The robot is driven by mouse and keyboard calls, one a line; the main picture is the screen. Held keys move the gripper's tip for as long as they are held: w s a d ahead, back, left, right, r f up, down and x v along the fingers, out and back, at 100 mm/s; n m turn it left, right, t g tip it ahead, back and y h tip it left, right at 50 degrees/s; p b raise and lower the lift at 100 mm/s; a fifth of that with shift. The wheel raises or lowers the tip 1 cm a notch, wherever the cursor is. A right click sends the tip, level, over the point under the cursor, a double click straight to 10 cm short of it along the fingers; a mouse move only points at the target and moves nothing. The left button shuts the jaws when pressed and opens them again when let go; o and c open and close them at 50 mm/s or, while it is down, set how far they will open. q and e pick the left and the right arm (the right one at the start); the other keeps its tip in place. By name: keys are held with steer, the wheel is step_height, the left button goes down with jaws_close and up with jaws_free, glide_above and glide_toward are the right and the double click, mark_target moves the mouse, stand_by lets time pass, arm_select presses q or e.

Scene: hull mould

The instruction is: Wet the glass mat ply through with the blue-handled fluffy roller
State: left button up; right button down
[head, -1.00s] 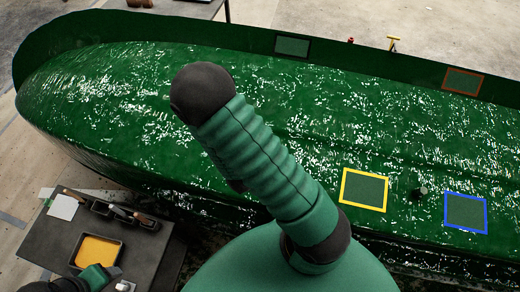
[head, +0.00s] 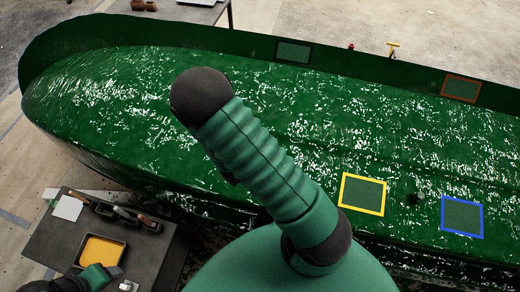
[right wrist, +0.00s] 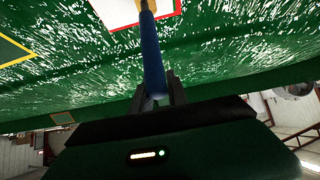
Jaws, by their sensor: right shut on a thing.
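In the right wrist view my right gripper (right wrist: 160,90) is shut on the blue handle of the roller (right wrist: 152,55). The handle runs up to a yellowish part at the top edge, cut off by the frame. Beside it is a pale patch with a red border (right wrist: 177,8), partly out of view; I cannot tell whether the roller touches it. I cannot identify the glass mat ply for certain. In the head view the right gripper and roller do not show. My left gripper (head: 100,277) is at lower left by a tray (head: 124,252) of amber liquid; its jaws are unclear.
The glossy green hull mould (head: 130,120) fills the head view. It has patches framed yellow (head: 362,177), blue (head: 462,199), orange (head: 463,77) and dark (head: 294,40). A dark table (head: 52,240) at lower left holds wooden-handled tools and a white sheet (head: 68,207).

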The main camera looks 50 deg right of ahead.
steer(key=shift+w+d, duration=0.3)
steer(key=shift+w, duration=0.55)
steer(key=shift+f, duration=0.2)
steer(key=shift+f+b, duration=0.3)
steer(key=shift+b, duration=0.1)
steer(key=shift+f, duration=0.2)
